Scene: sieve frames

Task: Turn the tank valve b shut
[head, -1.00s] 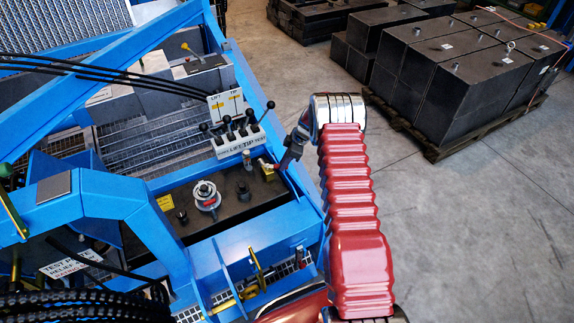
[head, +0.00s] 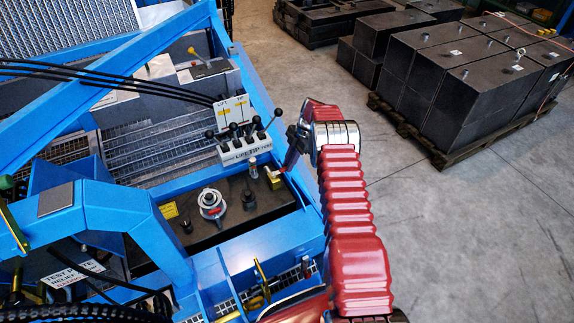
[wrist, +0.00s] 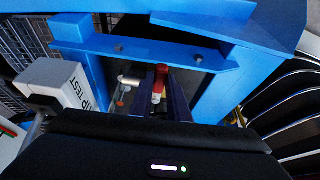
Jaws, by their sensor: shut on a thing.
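My gripper (head: 287,160) is at the right edge of the blue machine, low over the dark tank top (head: 232,222). In the wrist view its two dark fingers (wrist: 163,103) stand on either side of a red handle (wrist: 160,78) with a pale lower part, and are shut on it. In the head view a small brass-coloured valve (head: 273,177) sits just below and left of the fingertips; the handle is mostly hidden there. No letter b is readable, so I cannot tell which valve this is by label.
A lever bank (head: 243,145) with black knobs stands left of my gripper. A round silver fitting (head: 211,203) and a dark fitting (head: 249,198) rise from the tank. Blue frame rails (head: 305,195) border it. Stacked black blocks (head: 470,95) stand far right; floor between is clear.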

